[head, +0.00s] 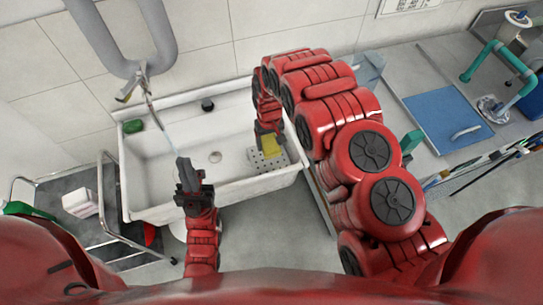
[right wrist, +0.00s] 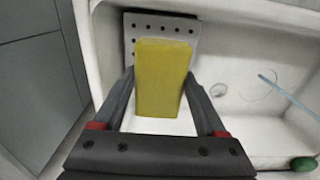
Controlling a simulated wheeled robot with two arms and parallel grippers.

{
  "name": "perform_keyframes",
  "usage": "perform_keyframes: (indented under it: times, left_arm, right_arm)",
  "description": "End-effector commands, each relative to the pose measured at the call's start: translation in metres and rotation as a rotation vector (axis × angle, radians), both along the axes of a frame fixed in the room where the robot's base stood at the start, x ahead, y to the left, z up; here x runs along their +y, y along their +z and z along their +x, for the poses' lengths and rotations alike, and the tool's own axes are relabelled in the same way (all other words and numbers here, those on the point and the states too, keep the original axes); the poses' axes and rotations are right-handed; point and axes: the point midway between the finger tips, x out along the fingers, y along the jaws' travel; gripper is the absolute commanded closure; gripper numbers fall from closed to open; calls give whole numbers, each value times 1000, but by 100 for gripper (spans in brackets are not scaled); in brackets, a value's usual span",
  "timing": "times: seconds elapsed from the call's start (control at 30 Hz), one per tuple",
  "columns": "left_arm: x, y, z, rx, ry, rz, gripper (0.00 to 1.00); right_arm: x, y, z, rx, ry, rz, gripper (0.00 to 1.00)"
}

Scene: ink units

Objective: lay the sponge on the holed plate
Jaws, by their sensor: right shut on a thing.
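The yellow sponge (right wrist: 162,75) is between the fingers of my right gripper (right wrist: 165,100) in the right wrist view. The gripper is shut on it. The holed plate (right wrist: 188,28) lies beyond the sponge, partly hidden by it. In the head view, the sponge (head: 270,146) hangs below my right gripper (head: 266,135), over or beside the holed plate (head: 256,163) at the right end of the sink. I cannot tell whether sponge and plate touch. My left gripper (head: 184,170) is over the sink's front left part; its fingers look close together, but their opening is unclear.
The white sink (head: 150,172) has raised walls around the plate. A green object (head: 133,126) sits on its back left rim. A metal cart (head: 84,205) stands at left. A counter with a blue board (head: 443,117) is at right. The sink's middle is mostly clear.

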Motion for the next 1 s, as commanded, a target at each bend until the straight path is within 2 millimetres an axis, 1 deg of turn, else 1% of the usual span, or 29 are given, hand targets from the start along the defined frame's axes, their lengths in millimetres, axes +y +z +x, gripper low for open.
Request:
perform_keyframes:
  times: [0.03,0.1,0.23,0.47,0.8,1.0]
  left_arm:
    - [0,1,0,0,0,0,100]
    - [0,8,0,0,0,0,100]
    - [0,13,0,0,0,0,100]
    - [0,16,0,0,0,0,100]
    - [0,23,0,0,0,0,100]
    - [0,23,0,0,0,0,100]
  right_arm:
    - [0,-9,0,0,0,0,71]
    - [0,-17,0,1,0,0,71]
    - [0,-35,0,0,0,0,71]
    - [0,-48,0,1,0,0,71]
    - [0,-79,-1,2,-1,-1,71]
    - [0,-80,0,1,-1,0,71]
